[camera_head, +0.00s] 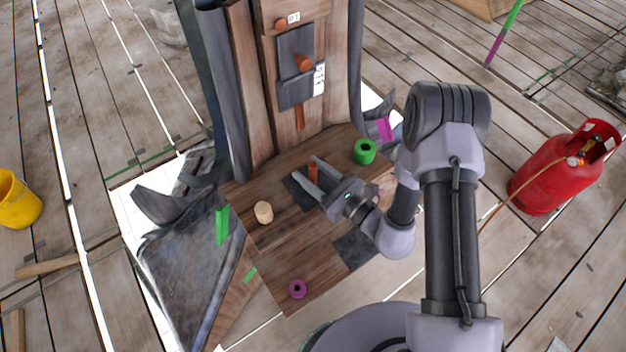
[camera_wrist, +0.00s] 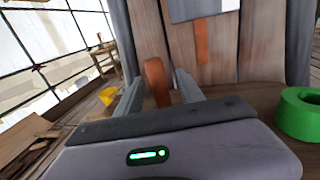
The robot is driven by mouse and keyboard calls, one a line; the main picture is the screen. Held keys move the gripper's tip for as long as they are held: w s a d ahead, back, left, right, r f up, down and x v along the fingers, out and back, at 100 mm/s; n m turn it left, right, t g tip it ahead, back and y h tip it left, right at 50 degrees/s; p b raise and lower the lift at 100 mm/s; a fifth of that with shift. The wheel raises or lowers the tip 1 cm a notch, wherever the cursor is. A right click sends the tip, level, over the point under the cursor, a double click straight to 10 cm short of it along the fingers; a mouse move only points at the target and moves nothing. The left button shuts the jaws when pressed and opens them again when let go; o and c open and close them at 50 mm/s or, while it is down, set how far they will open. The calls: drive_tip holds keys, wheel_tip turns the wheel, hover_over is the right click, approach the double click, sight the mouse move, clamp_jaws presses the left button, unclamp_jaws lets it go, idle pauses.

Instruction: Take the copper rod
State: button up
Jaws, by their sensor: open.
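The copper rod (camera_head: 312,173) stands on the wooden boards in front of the post, beside a dark grey patch. My gripper (camera_head: 305,167) is open and reaches in from the right, with one finger on each side of the rod. In the wrist view the rod (camera_wrist: 156,78) is upright with a rounded top, between the two open fingers (camera_wrist: 157,88). I cannot tell whether either finger touches it. Its lower end is hidden behind the gripper body.
The wooden post (camera_head: 303,35) behind carries a grey plate (camera_head: 294,90) with a copper knob. A green ring (camera_head: 364,151), a pale wooden cylinder (camera_head: 264,212) and a purple ring (camera_head: 297,288) sit on the boards. A red gas bottle (camera_head: 553,175) stands at right.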

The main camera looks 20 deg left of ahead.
drive_tip(key=x, duration=0.2)
drive_tip(key=shift+w+a, duration=0.1)
drive_tip(key=shift+a, duration=0.2)
clamp_jaws()
idle(1.1)
